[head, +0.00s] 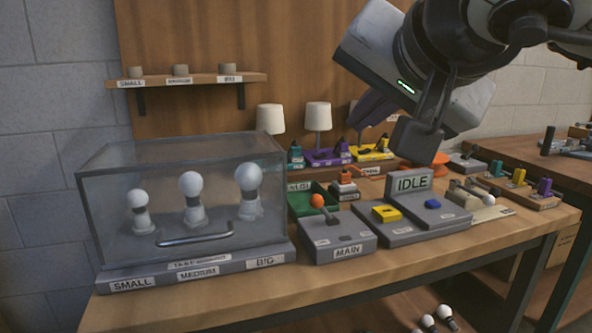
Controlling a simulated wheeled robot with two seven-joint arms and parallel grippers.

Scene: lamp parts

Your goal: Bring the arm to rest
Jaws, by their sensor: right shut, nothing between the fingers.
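My right gripper (416,141) comes in from the upper right and hangs in the air above the right part of the table. Its dark fingers point down and are shut, with nothing seen between them. It covers part of the table's back right area and the wall behind. A grey station with an "IDLE" sign (413,181) stands below it in the picture, with a blue button and a yellow part on it. My left gripper is not in view.
A clear case (100,205) holding three bulbs stands on the table's left. A "MAIN" box (335,240) with an orange-knobbed lever stands beside it. Lamps (318,117) and coloured parts stand behind. Several bulbs (444,312) lie below the table. A shelf (200,80) hangs at upper left.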

